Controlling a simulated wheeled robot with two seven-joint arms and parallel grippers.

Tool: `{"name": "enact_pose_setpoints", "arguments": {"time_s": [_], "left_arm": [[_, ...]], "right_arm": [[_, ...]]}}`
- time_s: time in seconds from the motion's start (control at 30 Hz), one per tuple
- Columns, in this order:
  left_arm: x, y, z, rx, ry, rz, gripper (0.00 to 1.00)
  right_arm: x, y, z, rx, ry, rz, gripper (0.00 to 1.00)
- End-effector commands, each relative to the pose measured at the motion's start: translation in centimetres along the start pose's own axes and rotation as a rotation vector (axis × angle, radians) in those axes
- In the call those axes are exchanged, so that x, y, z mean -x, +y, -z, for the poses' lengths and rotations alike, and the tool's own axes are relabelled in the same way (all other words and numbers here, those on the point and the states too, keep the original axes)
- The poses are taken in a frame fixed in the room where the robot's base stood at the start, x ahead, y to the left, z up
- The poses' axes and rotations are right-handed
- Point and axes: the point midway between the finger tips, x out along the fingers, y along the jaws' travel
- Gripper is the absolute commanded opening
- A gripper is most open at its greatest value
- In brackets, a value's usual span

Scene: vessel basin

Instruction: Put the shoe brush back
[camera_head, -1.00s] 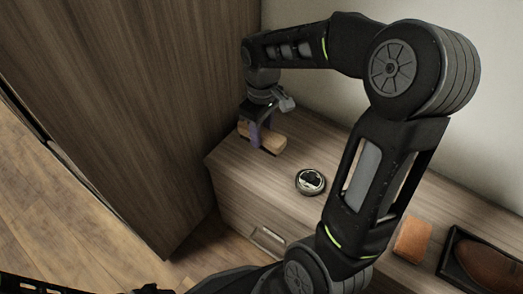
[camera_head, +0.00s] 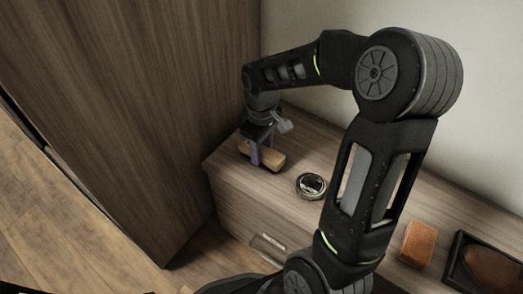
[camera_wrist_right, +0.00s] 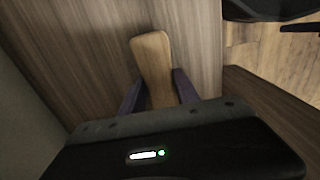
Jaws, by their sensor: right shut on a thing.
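The shoe brush (camera_head: 272,159) has a light wooden body and is at the left end of the cabinet top, close to the tall wardrobe side. My right gripper (camera_head: 258,155) is shut on the brush, with its purple fingers on either side. In the right wrist view the brush (camera_wrist_right: 152,62) shows between the fingers (camera_wrist_right: 158,90), its far end sticking out past them. I cannot tell whether the brush touches the cabinet top. Its bristles are hidden. My left gripper is not in view.
A round polish tin (camera_head: 311,185) stands on the cabinet top (camera_head: 232,165), right of the brush. An orange-brown block (camera_head: 418,244) and a dark tray (camera_head: 453,262) holding a brown shoe (camera_head: 492,268) are further right. The tall wardrobe (camera_head: 140,110) borders the left.

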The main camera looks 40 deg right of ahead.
Motion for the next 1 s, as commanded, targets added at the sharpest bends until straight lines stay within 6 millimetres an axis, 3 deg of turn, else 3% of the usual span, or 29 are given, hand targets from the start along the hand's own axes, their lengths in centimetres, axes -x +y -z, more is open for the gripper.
{"name": "enact_pose_setpoints", "arguments": {"time_s": [0.17, 0.2, 0.43, 0.77, 1.0], "left_arm": [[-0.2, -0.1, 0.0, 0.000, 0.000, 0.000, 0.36], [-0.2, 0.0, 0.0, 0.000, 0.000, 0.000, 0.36], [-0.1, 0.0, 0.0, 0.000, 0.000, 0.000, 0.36], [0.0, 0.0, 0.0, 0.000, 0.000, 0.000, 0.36], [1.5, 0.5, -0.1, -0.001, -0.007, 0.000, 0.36]], "right_arm": [[-0.3, 0.0, 0.0, 0.000, 0.000, 0.000, 0.06], [-0.3, 0.0, 0.0, 0.000, 0.000, 0.000, 0.40], [-0.3, 0.0, 0.0, 0.000, 0.000, 0.000, 0.58], [0.0, 0.0, 0.0, 0.000, 0.000, 0.000, 0.60], [2.9, 0.0, 0.1, 0.000, 0.002, -0.001, 0.60]]}}
